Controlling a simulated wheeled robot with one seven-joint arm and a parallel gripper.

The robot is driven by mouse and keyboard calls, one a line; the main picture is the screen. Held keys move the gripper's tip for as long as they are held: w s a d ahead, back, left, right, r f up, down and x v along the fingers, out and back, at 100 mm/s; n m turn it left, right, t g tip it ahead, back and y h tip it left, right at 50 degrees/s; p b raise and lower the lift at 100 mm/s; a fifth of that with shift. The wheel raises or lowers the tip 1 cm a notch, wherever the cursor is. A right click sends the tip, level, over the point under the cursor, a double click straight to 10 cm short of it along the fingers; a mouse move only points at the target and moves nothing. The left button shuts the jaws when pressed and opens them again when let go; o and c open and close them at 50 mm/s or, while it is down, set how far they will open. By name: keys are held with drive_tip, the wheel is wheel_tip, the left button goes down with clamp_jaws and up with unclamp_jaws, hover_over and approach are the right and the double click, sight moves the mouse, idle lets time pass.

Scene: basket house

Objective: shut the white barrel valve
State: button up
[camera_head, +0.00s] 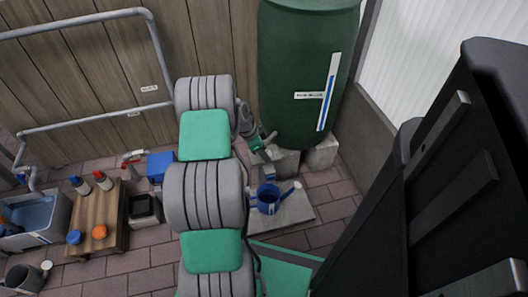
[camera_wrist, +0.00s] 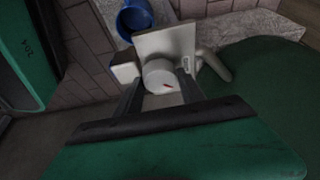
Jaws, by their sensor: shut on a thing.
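In the head view, my gripper (camera_head: 264,143) is low beside the green barrel (camera_head: 305,60), and my arm and gripper mostly hide the valve there. The exact turn of the valve is hard to tell.
A blue watering can (camera_head: 268,198) stands on a stone slab (camera_head: 294,212) below the barrel. Concrete blocks (camera_head: 322,153) are under the barrel. A wooden crate (camera_head: 98,212) with bottles stands at left, next to a grey basin (camera_head: 38,220).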

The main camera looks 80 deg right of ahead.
drive_tip(key=shift+n, duration=0.3)
drive_tip(key=n+t+h+p, duration=0.1)
drive_tip(key=n+p, duration=0.1)
drive_tip(key=n, duration=0.2)
drive_tip(key=shift+s+a+r, duration=0.1)
drive_tip(key=shift+n+t+h+p, duration=0.55)
drive_tip(key=shift+n+t, duration=0.35)
drive_tip(key=shift+n, duration=1.2)
drive_tip(key=o, duration=1.4)
drive_tip(key=shift+c, duration=0.2)
drive_tip(key=p+v, duration=0.2)
drive_tip(key=v, duration=0.5)
drive_tip(key=shift+a+r+p, duration=0.15)
drive_tip(key=shift+r+p, duration=0.15)
drive_tip(key=shift+p, duration=0.1)
